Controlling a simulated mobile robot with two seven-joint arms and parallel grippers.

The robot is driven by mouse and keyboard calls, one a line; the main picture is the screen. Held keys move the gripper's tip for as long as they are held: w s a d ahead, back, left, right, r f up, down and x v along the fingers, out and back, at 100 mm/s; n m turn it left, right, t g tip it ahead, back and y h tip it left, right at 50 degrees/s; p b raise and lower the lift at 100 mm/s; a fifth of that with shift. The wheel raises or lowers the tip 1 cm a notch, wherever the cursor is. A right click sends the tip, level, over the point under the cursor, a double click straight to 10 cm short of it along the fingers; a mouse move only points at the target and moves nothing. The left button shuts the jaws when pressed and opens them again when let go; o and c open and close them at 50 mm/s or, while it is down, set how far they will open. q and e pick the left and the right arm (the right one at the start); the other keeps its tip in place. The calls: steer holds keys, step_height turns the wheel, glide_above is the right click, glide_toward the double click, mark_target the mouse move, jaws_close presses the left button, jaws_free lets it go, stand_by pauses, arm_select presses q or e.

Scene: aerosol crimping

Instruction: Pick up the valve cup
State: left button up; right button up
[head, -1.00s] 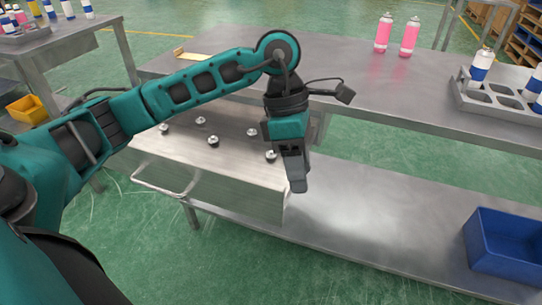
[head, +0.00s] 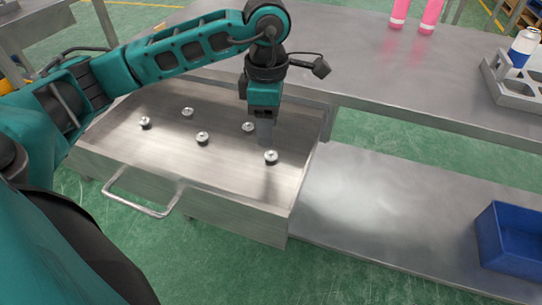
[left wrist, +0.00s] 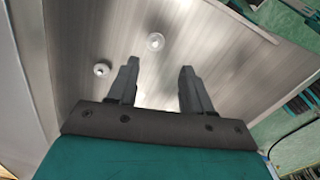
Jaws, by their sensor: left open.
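Several small silver valve cups with dark undersides lie spread out in an open metal drawer (head: 110,148). One valve cup (head: 271,157) is at the drawer's right front, and another valve cup (head: 248,127) is just behind it to the left. Others are a valve cup (head: 202,138), a valve cup (head: 187,112) and a valve cup (head: 145,122). My left gripper (head: 265,143) points down over the right part of the drawer, close to the two rightmost cups. In the left wrist view its fingers (left wrist: 157,88) are apart and empty, with a valve cup (left wrist: 155,41) and another valve cup (left wrist: 102,69) beyond them.
The drawer has raised walls and a front handle (head: 140,208). A steel table (head: 390,75) stands behind, with pink cans (head: 430,15) and a grey rack (head: 512,85). A blue bin (head: 510,235) sits on the lower shelf (head: 370,210) at right.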

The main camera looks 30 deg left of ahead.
mark_target(271, 152)
arm_select(q)
steer(key=f, duration=0.2)
steer(key=f+b, duration=0.1)
steer(key=f, duration=0.2)
steer(key=w+f, duration=0.1)
steer(key=f, duration=0.1)
steer(key=shift+d+f, duration=0.1)
steer(key=shift+f, duration=0.1)
steer(key=shift+c, duration=0.3)
jaws_close()
steer(key=shift+r, duration=0.1)
